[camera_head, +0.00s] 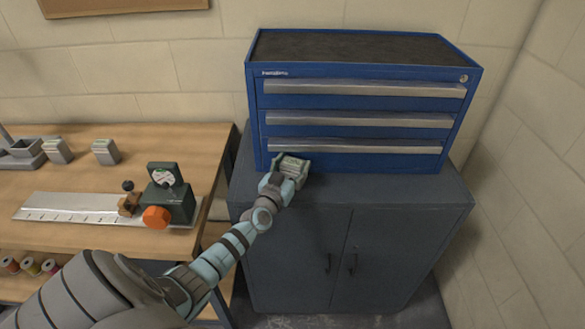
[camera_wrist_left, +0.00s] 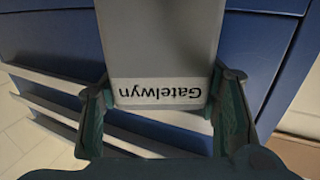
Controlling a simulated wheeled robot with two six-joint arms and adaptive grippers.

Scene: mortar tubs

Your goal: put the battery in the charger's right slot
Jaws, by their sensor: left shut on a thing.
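My left gripper (camera_head: 282,180) is shut on a grey block-shaped battery (camera_head: 293,166), in front of the blue tool chest's bottom drawer. I cannot tell whether the battery touches the cabinet top. In the left wrist view the battery (camera_wrist_left: 160,45) lies between the two fingers, its pale label reading "Gatelwyn" upside down. A grey device (camera_head: 22,152) at the left edge of the head view, on the wooden bench, looks like the charger. It is partly cut off, and its slots are not clear. My right gripper is not in view.
Two similar grey blocks (camera_head: 105,152) stand on the wooden bench (camera_head: 200,145). A dark gauge with an orange knob (camera_head: 156,217) and a metal ruler plate (camera_head: 65,208) lie nearer. The blue tool chest (camera_head: 355,95) stands on a dark cabinet (camera_head: 400,195), whose right top is clear.

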